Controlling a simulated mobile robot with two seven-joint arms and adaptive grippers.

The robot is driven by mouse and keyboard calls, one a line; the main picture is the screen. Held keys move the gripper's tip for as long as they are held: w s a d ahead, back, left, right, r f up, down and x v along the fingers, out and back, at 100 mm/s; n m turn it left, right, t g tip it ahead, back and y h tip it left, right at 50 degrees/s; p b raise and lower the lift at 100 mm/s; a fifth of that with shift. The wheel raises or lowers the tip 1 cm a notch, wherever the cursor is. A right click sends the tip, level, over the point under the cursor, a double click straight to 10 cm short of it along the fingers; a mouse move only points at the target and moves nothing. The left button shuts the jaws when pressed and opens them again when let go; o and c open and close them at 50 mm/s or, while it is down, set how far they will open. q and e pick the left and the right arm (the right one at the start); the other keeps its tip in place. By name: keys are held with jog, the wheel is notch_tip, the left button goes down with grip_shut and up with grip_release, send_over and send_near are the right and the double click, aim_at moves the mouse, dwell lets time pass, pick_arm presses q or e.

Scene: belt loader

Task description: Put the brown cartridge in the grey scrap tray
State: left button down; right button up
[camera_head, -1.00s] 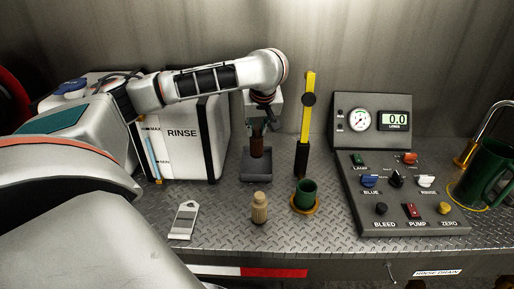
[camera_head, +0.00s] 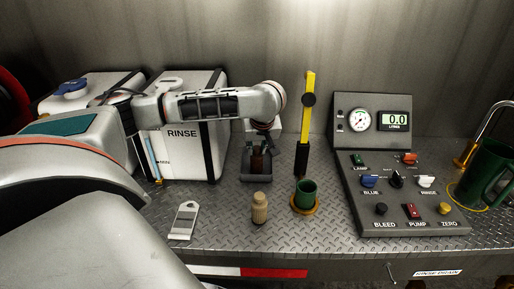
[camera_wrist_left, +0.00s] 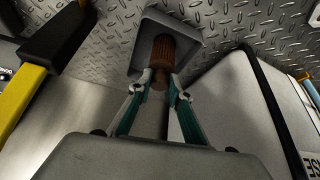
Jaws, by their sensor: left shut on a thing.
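The brown cartridge (camera_head: 257,161) is upright at the small grey scrap tray (camera_head: 257,179), its lower part within the tray's outline. My left gripper (camera_head: 262,148) is shut on the cartridge's upper end, reaching down from above; the arm partly hides it. In the left wrist view the fingertips (camera_wrist_left: 159,88) pinch the narrow end of the ribbed cartridge (camera_wrist_left: 164,52), and the tray's rim (camera_wrist_left: 194,35) surrounds its far end. I cannot tell whether the cartridge touches the tray floor. My right gripper is not in view.
The white RINSE tank (camera_head: 190,150) stands left of the tray. A yellow-and-black upright (camera_head: 306,110) stands to its right. A tan ribbed plug (camera_head: 260,208), green cup (camera_head: 306,194) and grey tag (camera_head: 184,219) are in front. The control panel (camera_head: 400,190) is further right.

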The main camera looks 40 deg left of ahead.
pick_arm(q)
jog(key=c, duration=1.8)
grip_release()
jog(key=shift+c, duration=0.2)
jog(key=v, duration=1.2)
jog(key=shift+r, duration=0.15)
